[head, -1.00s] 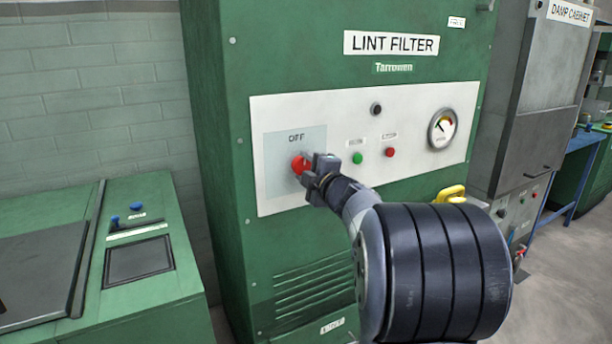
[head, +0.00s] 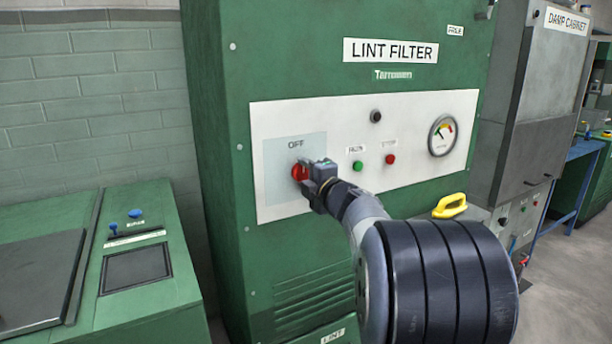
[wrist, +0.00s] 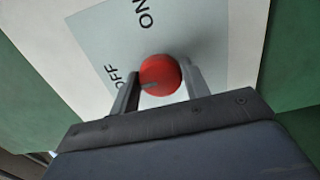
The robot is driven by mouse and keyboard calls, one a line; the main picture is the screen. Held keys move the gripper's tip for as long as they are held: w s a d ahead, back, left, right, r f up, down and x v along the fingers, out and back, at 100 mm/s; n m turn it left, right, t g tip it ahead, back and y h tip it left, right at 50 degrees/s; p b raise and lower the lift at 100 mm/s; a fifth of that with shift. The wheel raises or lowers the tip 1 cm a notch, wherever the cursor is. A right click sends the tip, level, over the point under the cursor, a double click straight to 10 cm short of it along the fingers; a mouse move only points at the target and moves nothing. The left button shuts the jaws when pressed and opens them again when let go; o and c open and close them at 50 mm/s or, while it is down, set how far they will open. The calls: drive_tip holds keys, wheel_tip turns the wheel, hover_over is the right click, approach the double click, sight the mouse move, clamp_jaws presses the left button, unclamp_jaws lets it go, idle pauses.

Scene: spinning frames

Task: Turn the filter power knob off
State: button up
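The red filter power knob (head: 299,172) sits on a pale grey plate on the LINT FILTER's white panel, below the word OFF. In the wrist view, the knob (wrist: 160,74) lies between my two fingers, with a small grey mark at its lower left edge. The printed words ON and OFF are beside it. My gripper (head: 316,172) is at the knob's right side in the head view. In the wrist view, my gripper (wrist: 160,82) has one finger on each side of the knob, very close to it. Whether the fingers press on it cannot be told.
A green button (head: 358,166), a red button (head: 390,160), a black button (head: 376,116) and a gauge (head: 442,135) are right of the knob. A yellow handle (head: 450,206) is near my arm. A green machine (head: 150,215) stands at left, the damp cabinet (head: 535,95) at right.

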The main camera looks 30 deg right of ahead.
drive_tip(key=o, duration=0.4)
drive_tip(key=s, duration=1)
drive_tip(key=shift+s+d+p, duration=0.15)
drive_tip(key=shift+s+p, duration=0.2)
drive_tip(key=shift+s, duration=0.05)
drive_tip(key=shift+w, duration=0.1)
drive_tip(key=w, duration=1)
drive_tip(key=shift+w+b, duration=0.3)
drive_tip(key=shift+b, duration=0.05)
